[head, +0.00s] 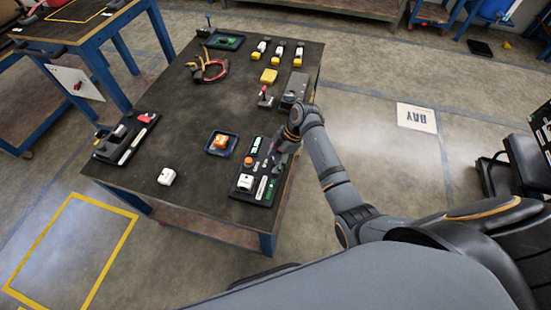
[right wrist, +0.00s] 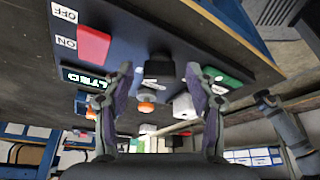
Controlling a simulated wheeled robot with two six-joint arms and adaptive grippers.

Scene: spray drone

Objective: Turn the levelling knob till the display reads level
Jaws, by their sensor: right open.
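A dark control panel (head: 238,192) lies at the table's near right corner; it also shows in the right wrist view (right wrist: 130,30). A black knob (right wrist: 158,68) stands on it. A small display (right wrist: 84,77) with pale green lettering sits to the knob's left in the right wrist view; a finger partly covers it, and I cannot read it surely. My right gripper (head: 276,155) is over the panel. In the right wrist view its open fingers (right wrist: 160,76) stand on either side of the knob, with gaps visible. My left gripper is not in view.
The panel also bears a red switch (right wrist: 93,44) marked ON and OFF, an orange button (right wrist: 147,106) and a green part (right wrist: 222,78). An orange item sits in a blue tray (head: 209,149) to the left. Another panel (head: 108,150) lies at the table's left edge.

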